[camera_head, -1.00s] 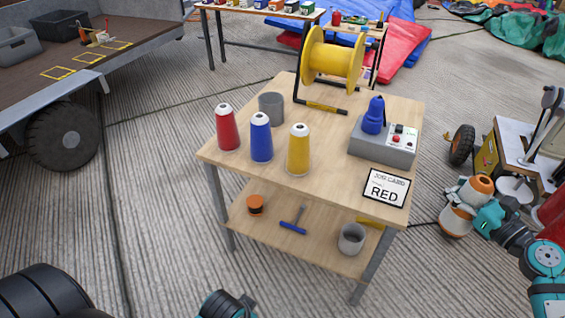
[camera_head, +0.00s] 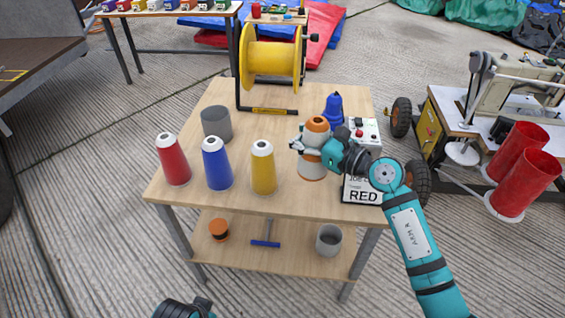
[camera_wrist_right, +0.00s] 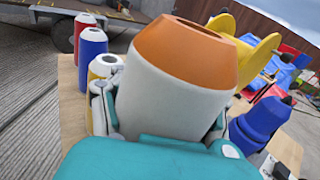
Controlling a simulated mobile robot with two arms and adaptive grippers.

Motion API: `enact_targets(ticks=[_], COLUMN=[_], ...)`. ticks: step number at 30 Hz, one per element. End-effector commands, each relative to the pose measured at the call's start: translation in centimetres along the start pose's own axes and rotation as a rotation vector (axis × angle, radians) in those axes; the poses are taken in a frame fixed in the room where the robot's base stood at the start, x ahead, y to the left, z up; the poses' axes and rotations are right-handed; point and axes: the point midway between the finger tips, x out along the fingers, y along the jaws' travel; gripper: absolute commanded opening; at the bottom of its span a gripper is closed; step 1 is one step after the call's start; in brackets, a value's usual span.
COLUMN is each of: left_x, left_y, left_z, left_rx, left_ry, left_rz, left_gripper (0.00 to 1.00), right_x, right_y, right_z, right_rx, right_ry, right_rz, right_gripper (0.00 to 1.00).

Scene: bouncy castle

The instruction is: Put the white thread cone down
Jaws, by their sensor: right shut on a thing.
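In the wrist view the white cone (camera_wrist_right: 175,85) fills the middle, between the fingers. I cannot tell whether its base touches the wooden table (camera_head: 235,203). A red cone (camera_head: 173,160) and a blue cone (camera_head: 216,164) stand in a row with the yellow one. Of my left arm only a dark part shows at the bottom edge; its gripper is out of view.
A grey cup (camera_head: 216,123) and a yellow spool (camera_head: 271,65) stand behind. The table's middle is clear.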

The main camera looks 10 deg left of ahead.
Motion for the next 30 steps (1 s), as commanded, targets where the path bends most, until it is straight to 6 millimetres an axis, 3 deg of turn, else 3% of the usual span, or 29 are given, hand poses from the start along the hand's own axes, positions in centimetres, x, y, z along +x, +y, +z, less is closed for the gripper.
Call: enact_targets(ticks=[4,14,19,30], left_x=[-2.9,-6.8,-6.1,-5.9], left_y=[-0.2,-0.3,-0.3,-0.3], left_z=[-0.3,-0.3,0.0,0.0], left_rx=[-0.002,-0.004,-0.004,-0.004], left_ry=[0.020,0.037,0.035,0.036], left_rz=[-0.004,-0.007,-0.007,-0.007], left_gripper=[0.40,0.40,0.40,0.40], right_x=[0.2,0.4,0.5,0.5], right_y=[0.1,0.1,0.1,0.1], right_z=[-2.9,-5.6,-7.7,-8.1], right_rx=[0.003,0.003,0.001,-0.002], right_ry=[-0.002,-0.002,-0.003,-0.003], right_rz=[0.000,0.000,-0.001,0.000], right_gripper=[0.00,0.00,0.00,0.00])
